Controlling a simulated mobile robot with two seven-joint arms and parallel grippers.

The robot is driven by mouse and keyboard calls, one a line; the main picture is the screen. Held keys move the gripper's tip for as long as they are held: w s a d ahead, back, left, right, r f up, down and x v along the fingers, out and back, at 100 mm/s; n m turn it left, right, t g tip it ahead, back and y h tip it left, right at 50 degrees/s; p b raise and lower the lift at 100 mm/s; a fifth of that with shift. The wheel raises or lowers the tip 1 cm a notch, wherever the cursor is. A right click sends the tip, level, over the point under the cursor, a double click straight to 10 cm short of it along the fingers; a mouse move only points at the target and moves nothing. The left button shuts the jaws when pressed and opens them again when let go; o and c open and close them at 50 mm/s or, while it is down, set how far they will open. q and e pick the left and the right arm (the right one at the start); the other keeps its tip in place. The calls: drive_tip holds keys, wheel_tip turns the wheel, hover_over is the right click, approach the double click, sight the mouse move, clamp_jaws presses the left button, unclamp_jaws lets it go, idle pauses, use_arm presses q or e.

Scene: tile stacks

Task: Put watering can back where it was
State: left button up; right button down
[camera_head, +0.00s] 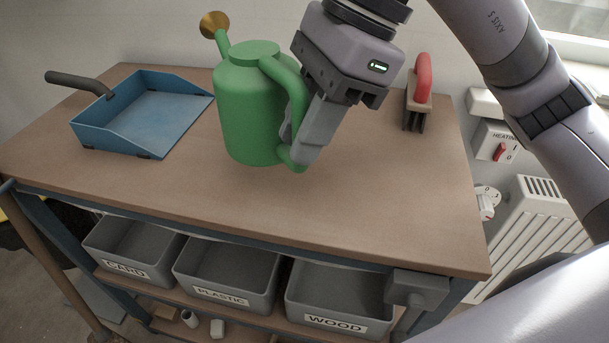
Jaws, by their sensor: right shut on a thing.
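The green watering can (240,110) with a brass rose (214,24) is upright at the middle of the wooden workbench top (210,200). Its spout points to the back left and its handle faces right. My right gripper (299,150) is shut on the can's handle. The fingers hide part of the handle. I cannot tell whether the can's base touches the bench or is slightly above it. My left gripper is not in view.
A blue dustpan (150,115) with a dark handle lies left of the can. A red-handled brush (420,90) stands at the back right. Grey bins labelled CARD (125,268), PLASTIC (220,296) and WOOD (335,322) sit on the shelf below. The bench's front right is clear.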

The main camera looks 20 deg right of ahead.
sight(305, 169)
drive_tip(key=shift+f+b, duration=0.35)
drive_tip(key=shift+f, duration=2.75)
drive_tip(key=shift+f, duration=0.2)
drive_tip(key=c, duration=1)
unclamp_jaws()
drive_tip(key=shift+o, duration=0.2)
drive_tip(key=shift+r, duration=0.2)
drive_tip(key=p+v, duration=0.1)
drive_tip(key=v, duration=1)
drive_tip(key=shift+d+r, duration=0.15)
drive_tip(key=shift+r, duration=0.25)
